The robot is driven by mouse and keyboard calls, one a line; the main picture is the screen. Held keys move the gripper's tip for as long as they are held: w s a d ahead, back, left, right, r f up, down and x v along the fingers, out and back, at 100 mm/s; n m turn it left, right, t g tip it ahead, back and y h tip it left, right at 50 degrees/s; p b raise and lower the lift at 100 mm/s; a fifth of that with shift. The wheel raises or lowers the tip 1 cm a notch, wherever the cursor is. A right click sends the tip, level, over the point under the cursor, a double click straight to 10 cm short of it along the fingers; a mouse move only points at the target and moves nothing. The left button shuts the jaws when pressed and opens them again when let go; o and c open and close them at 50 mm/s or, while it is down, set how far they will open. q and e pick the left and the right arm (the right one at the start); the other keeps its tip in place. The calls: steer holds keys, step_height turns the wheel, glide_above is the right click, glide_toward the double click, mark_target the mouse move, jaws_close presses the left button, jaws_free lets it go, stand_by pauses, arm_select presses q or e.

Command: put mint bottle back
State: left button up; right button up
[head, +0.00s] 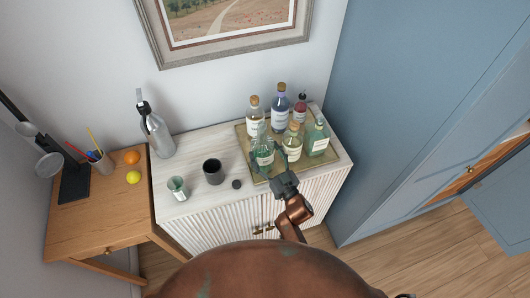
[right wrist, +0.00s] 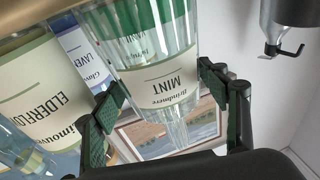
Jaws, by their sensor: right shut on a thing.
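The mint bottle (head: 263,152) is clear with a green band and a white label. It stands upright at the left front part of the tray (head: 245,150); whether its base touches the tray cannot be told. My right gripper (head: 269,171) is shut on it from the front. In the right wrist view the mint bottle (right wrist: 158,80) fills the space between the fingers of my right gripper (right wrist: 162,82), its label upside down in that picture. An elderflower bottle (right wrist: 38,88) and a lavender bottle (right wrist: 78,48) are close beside it there. My left gripper is not in view.
Several other bottles crowd the tray, including a cork-topped one (head: 254,116) and a green one (head: 317,139). A black cup (head: 213,171), a glass (head: 177,188) and a grey siphon (head: 157,132) stand to the left on the cabinet.

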steer(key=shift+r, duration=0.1)
steer(key=o, duration=1.6)
steer(key=shift+f, duration=0.2)
steer(key=shift+o, duration=0.2)
steer(key=shift+r, duration=0.2)
steer(key=v, duration=1.2)
